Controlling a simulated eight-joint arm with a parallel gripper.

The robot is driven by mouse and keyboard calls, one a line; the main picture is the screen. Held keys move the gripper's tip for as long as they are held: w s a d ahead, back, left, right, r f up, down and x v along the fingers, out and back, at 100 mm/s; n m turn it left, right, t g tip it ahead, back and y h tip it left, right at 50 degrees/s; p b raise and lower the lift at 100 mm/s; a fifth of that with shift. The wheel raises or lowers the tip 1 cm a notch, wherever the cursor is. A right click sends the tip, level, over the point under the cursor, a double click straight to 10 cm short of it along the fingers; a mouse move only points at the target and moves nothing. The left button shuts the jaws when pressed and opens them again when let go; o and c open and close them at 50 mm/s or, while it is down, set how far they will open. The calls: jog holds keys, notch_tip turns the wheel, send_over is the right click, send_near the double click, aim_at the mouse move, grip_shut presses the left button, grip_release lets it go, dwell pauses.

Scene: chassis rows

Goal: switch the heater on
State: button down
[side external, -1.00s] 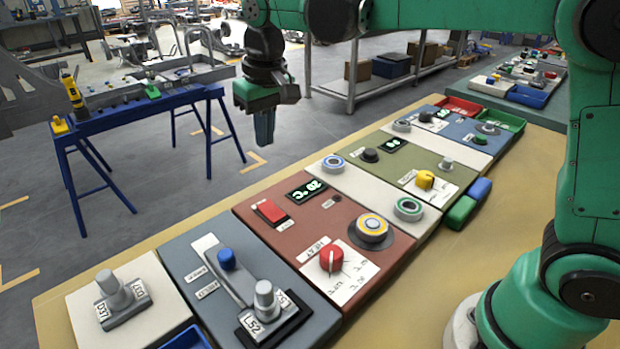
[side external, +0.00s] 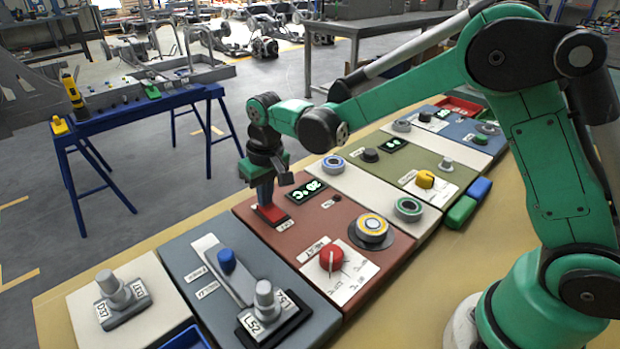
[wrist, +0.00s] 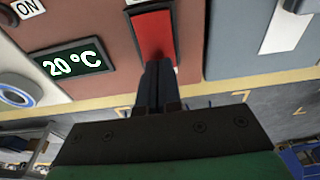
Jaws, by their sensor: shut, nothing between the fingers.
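The heater panel (side external: 290,245) is a reddish-brown block in the row. It has a red rocker switch (side external: 272,214), a dark display (side external: 308,193) reading 20 °C, and a red knob (side external: 331,258) on a white scale. My gripper (side external: 266,204) is shut and empty, pointing down with its fingertips at the red switch. In the wrist view the fingertips (wrist: 158,68) overlap the lower end of the red switch (wrist: 153,35) and hide part of it. I cannot tell whether they press on it.
A blue-grey panel (side external: 215,300) with a blue-knobbed lever (side external: 227,262) lies to the left. A cream strip (side external: 345,178) and a green panel (side external: 410,165) lie to the right. A yellow-ringed round control (side external: 372,230) stands on the heater panel. Blue trestles (side external: 150,110) stand behind.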

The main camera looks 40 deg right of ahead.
jog(key=shift+w+f+g, duration=0.15)
jog(key=shift+f+g, duration=0.05)
jog(key=shift+g, duration=0.1)
dwell(0.4)
jog(key=shift+s+r, duration=0.3)
jog(key=shift+s, duration=0.5)
jog(key=shift+r, duration=0.1)
notch_tip(320, 180, up, 14)
jog(key=w, duration=0.2)
